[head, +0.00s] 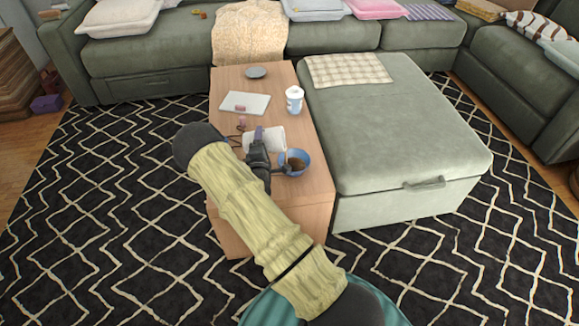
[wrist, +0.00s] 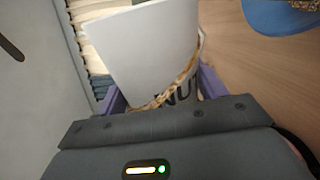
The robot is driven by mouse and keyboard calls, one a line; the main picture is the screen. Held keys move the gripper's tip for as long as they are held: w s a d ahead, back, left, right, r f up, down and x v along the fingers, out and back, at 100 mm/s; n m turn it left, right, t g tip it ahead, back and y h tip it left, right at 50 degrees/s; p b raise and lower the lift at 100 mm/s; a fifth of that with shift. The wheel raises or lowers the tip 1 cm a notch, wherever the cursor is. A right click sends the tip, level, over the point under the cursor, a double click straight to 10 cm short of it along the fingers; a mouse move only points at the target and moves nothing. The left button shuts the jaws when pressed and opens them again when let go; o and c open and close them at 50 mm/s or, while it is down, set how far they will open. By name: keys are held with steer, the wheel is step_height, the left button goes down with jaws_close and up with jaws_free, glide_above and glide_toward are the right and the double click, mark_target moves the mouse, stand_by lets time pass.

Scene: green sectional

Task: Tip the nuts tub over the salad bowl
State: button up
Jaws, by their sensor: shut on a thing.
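My gripper (wrist: 155,92) is shut on the white nuts tub (wrist: 165,45), its purple fingers on either side of it. The tub has dark letters "NU" and a brown band. In the head view the tub (head: 276,138) shows as a white shape beside the gripper (head: 259,135), above the wooden table. I cannot see its mouth or tell its exact tilt. A blue bowl (head: 306,158) with brown contents stands on the table just right of the gripper, partly hidden by it. The bowl (wrist: 275,18) is at the top right in the wrist view, apart from the tub.
A green ottoman (head: 400,140) stands close on the right. The table's near right part is clear.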

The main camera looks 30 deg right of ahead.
mark_target(251, 136)
steer(key=n, duration=0.1)
steer(key=f+n, duration=0.1)
steer(key=n, duration=0.1)
steer(key=shift+w+a+f, duration=0.1)
steer(key=shift+a+f, duration=0.1)
steer(key=shift+f, duration=0.05)
steer(key=shift+r+n, duration=0.1)
steer(key=shift+n, duration=0.2)
steer(key=shift+a+r, duration=0.1)
steer(key=a+r+n, duration=0.1)
steer(key=n, duration=0.1)
steer(key=w+a+r+n+p, duration=0.1)
steer(key=n, duration=0.1)
steer(key=shift+w+a+r+n, duration=0.15)
steer(key=shift+r+n, duration=0.1)
steer(key=shift+n, duration=0.15)
steer(key=shift+r+n, duration=0.15)
steer(key=shift+n, duration=0.25)
steer(key=shift+a, duration=0.15)
